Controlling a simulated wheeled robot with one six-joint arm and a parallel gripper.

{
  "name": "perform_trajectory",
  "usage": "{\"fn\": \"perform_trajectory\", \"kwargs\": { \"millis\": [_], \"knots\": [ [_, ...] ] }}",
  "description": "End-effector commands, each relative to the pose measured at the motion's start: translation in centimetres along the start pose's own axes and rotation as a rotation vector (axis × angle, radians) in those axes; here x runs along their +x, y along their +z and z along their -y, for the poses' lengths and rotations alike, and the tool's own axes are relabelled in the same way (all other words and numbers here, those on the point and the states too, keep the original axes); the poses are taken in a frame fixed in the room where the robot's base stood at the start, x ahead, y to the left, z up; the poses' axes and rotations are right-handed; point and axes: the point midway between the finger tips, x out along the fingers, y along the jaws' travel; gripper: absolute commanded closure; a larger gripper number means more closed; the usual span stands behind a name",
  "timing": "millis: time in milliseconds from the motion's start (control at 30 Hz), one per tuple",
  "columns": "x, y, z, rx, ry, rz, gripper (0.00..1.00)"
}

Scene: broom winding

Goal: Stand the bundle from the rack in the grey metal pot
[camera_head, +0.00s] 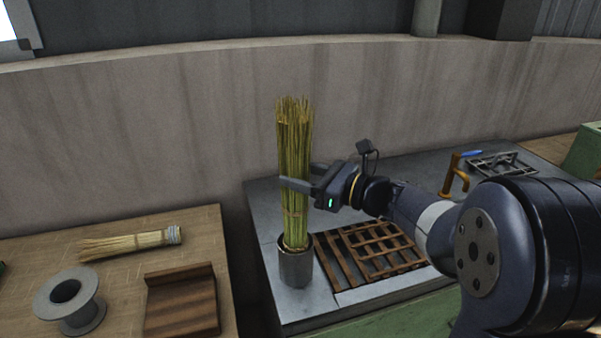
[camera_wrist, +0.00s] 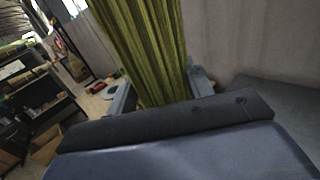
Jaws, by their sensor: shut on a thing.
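The bundle (camera_head: 293,150) is a tall sheaf of green-yellow stalks. In the head view it stands upright with its lower end inside the grey metal pot (camera_head: 296,268). The pot stands near the front left corner of the grey bench top. My gripper (camera_head: 297,191) is level and shut around the bundle at about its middle. In the wrist view the bundle (camera_wrist: 145,45) rises between the two fingers. The bottom of the bundle is hidden by the pot wall. The wrist view does not show the pot. The rack (camera_head: 370,250), a brown slatted frame, lies beside the pot with no bundle on it.
A wooden table (camera_head: 150,225) on the left holds a short broom head (camera_head: 130,243), a grey spool (camera_head: 70,300) and a brown wooden block (camera_head: 182,303). An orange clamp-like tool (camera_head: 453,177) and a dark metal frame (camera_head: 500,163) are at the bench's back right. A wall stands behind.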

Motion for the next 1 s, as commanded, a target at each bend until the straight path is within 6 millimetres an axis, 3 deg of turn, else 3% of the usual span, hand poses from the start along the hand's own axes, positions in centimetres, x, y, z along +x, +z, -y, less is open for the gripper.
{"fn": "perform_trajectory", "kwargs": {
  "millis": [300,333,600,867,1000],
  "knots": [
    [0.0,-0.1,0.0,0.000,0.000,0.001,0.75],
    [0.0,-0.1,0.0,0.000,0.000,0.001,0.49],
    [0.0,-0.1,0.0,0.000,0.000,0.000,0.27],
    [-0.1,-0.2,0.0,0.000,-0.001,0.000,0.26],
    [-1.2,-0.2,0.1,0.000,-0.003,0.001,0.26]
  ]
}}
